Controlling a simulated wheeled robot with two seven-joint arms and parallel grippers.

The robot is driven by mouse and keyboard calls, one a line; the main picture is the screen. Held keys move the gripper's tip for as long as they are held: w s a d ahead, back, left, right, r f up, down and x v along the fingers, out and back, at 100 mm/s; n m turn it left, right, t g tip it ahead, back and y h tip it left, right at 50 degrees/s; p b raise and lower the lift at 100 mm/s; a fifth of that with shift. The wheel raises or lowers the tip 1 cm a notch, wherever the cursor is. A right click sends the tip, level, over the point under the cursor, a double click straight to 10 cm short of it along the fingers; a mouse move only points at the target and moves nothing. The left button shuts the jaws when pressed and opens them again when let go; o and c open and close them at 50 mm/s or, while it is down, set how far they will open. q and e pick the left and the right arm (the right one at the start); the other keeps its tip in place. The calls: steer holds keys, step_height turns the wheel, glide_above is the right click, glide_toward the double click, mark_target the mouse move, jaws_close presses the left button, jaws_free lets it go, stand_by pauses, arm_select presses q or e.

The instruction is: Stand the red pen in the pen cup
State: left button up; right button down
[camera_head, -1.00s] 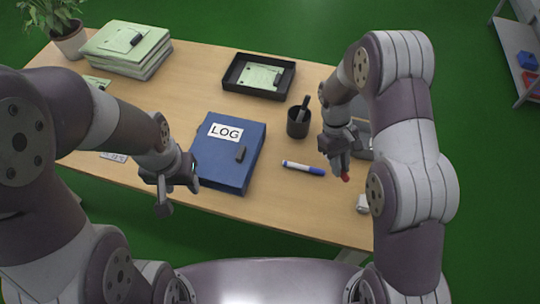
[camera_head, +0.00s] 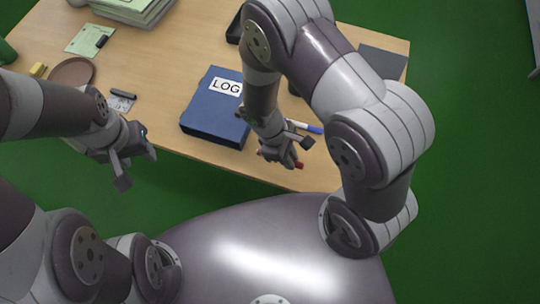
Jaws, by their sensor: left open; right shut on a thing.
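My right gripper (camera_head: 287,154) is shut on the red pen, over the front edge of the table, in front and to the right of the blue LOG binder. Only a small red part of the red pen (camera_head: 299,164) shows at the fingers; the rest is hidden by the gripper. The pen cup is mostly or wholly hidden behind my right arm, so its contents cannot be seen. My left gripper (camera_head: 137,168) is open and empty, near the table's front edge, left of the binder.
The blue LOG binder (camera_head: 210,115) lies on the wooden table. A blue-and-white marker (camera_head: 312,129) lies just beyond my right gripper. A brown round dish (camera_head: 72,72), a green card (camera_head: 90,39) and a paper stack (camera_head: 140,10) are on the left.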

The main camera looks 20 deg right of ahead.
steer(key=w+a+f, duration=0.1)
steer(key=w, duration=0.1)
steer(key=w+a+f, duration=0.1)
steer(key=shift+w+a+f, duration=0.35)
steer(key=shift+f, duration=0.05)
step_height(320, 180, down, 4)
steer(key=shift+f, duration=0.1)
steer(key=shift+s+f+b, duration=0.35)
steer(key=shift+s+f, duration=0.05)
steer(key=shift+f, duration=0.2)
steer(key=c, duration=1.1)
jaws_free()
steer(key=shift+r, duration=0.25)
steer(key=v, duration=1.1)
steer(key=shift+w+a+r, duration=0.1)
steer(key=shift+w+r, duration=0.15)
steer(key=shift+w, duration=0.05)
step_height(320, 180, up, 10)
steer(key=m+t+y, duration=0.2)
steer(key=m+y, duration=0.1)
steer(key=m, duration=0.4)
glide_above(279, 167)
steer(key=w+d, duration=0.2)
steer(key=w, duration=0.2)
steer(key=shift+s+d+r+m+t, duration=0.55)
steer(key=shift+s+d+r+m, duration=0.4)
steer(key=shift+s, duration=0.2)
steer(key=shift+s+d+r+m+t, duration=0.55)
steer(key=shift+s+d+r+m, duration=0.25)
steer(key=shift+s+d+m, duration=0.3)
